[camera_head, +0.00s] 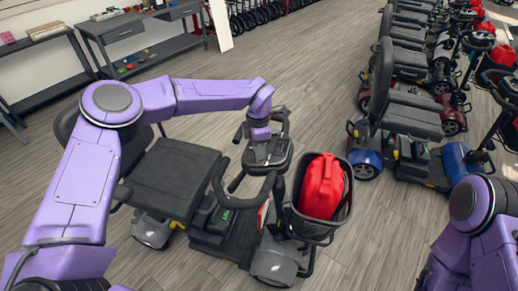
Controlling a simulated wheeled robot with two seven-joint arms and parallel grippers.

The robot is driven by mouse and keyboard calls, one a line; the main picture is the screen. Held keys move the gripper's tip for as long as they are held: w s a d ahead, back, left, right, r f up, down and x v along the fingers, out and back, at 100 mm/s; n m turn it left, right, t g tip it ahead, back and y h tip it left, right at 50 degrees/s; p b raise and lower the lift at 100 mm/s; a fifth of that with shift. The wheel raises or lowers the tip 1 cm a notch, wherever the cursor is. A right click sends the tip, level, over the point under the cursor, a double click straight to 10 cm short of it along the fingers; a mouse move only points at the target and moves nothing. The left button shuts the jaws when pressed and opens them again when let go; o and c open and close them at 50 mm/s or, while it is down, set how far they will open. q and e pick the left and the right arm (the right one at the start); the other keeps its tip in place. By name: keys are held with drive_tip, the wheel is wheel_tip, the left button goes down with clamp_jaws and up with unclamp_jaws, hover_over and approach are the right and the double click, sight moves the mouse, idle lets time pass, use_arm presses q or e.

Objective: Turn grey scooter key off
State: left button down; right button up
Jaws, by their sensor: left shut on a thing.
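The grey scooter (172,178) stands in front of me, with a black seat, grey wheel covers and a black front basket. Its handlebar console (268,152) faces up between the handlebar loops. My left arm reaches across the seat from the left, and my left gripper (262,148) points down at the console. It is shut on the key there; the key itself is too small and covered to make out. Which way the key is turned cannot be seen. My right arm shows at the right edge, but its gripper is out of view.
A red bag (322,187) sits in the scooter's front basket (314,228). A blue scooter (367,160) stands to the right, at the near end of a row of scooters. Grey workbenches (130,30) line the back left wall. The wooden floor between is clear.

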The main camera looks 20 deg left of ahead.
use_arm(q)
drive_tip(key=c, duration=1.1)
unclamp_jaws()
drive_tip(key=shift+r, duration=0.1)
drive_tip(key=r, duration=0.3)
drive_tip(key=r+b, duration=0.1)
drive_tip(key=r, duration=0.3)
drive_tip(key=r+b, duration=0.1)
drive_tip(key=r, duration=0.2)
drive_tip(key=shift+w+a+r, duration=0.15)
drive_tip(key=shift+w+a, duration=0.15)
drive_tip(key=shift+w, duration=0.1)
